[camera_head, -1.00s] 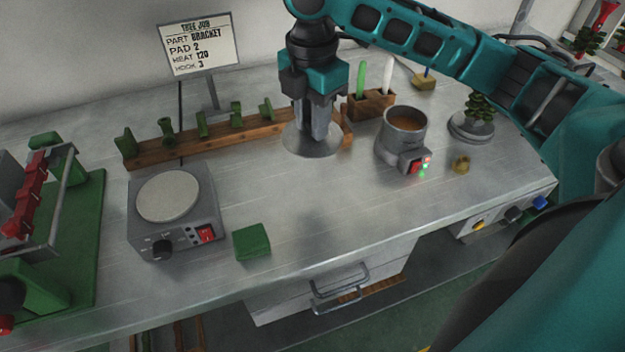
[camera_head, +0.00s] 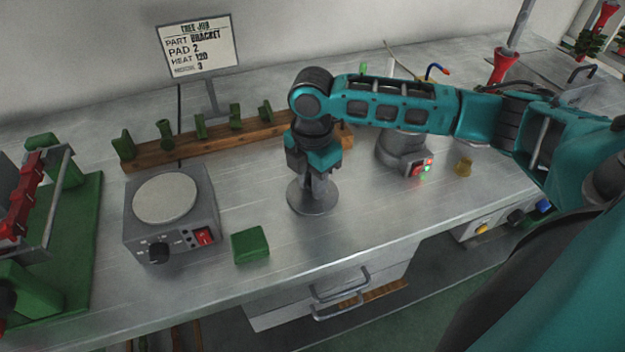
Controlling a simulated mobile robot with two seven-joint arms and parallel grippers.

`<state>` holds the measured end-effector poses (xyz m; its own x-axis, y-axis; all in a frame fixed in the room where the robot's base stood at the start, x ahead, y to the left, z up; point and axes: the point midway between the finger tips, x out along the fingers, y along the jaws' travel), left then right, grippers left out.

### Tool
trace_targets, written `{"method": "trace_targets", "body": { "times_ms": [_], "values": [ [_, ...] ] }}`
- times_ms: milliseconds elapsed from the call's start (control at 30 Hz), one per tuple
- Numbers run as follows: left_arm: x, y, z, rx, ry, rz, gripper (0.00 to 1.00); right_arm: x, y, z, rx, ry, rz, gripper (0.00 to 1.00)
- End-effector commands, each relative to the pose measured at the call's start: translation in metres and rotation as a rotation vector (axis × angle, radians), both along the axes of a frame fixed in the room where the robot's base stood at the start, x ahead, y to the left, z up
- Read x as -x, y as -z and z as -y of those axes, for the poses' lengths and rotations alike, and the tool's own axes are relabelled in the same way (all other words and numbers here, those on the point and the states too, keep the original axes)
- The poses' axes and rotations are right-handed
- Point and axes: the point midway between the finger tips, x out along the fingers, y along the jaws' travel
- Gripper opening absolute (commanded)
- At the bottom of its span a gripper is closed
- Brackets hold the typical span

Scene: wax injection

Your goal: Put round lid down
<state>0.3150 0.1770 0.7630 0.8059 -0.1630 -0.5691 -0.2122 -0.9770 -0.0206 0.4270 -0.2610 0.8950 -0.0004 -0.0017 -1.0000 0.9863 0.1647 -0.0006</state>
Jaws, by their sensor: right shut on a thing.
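The round lid (camera_head: 301,200) is a flat grey metal disc at the middle of the workbench, near its front edge. My right gripper (camera_head: 318,188) points down over it and is shut on its top; the grip point itself is partly hidden by the fingers. The lid lies level, at or very close to the bench surface; I cannot tell whether it touches. My left gripper is not in view.
A green block (camera_head: 250,244) and a hot plate (camera_head: 170,225) stand left of the lid. A wooden rack (camera_head: 150,158) with green parts is behind. The wax pot (camera_head: 398,155) is to the right, partly behind my arm. Bare bench lies right of the lid.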

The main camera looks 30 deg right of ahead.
Motion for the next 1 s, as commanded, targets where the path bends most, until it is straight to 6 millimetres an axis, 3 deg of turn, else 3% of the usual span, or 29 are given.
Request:
{"method": "trace_targets", "body": {
  "times_ms": [167,200,433,767,1000],
  "values": [
    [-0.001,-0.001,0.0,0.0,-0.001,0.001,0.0,0.0,0.0,0.0,0.0,0.0,-0.001,0.0],
    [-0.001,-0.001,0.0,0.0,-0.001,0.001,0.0,0.0,0.0,0.0,0.0,0.0,-0.001,0.3],
    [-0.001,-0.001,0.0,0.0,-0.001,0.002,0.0,0.0,0.0,0.0,0.0,0.0,-0.001,0.52],
    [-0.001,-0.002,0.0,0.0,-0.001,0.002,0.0,0.0,-0.007,0.0,0.0,-0.001,0.002,0.52],
    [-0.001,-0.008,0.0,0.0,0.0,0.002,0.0,-0.001,-0.051,0.0,-0.001,-0.001,0.004,0.52]
  ]
}}
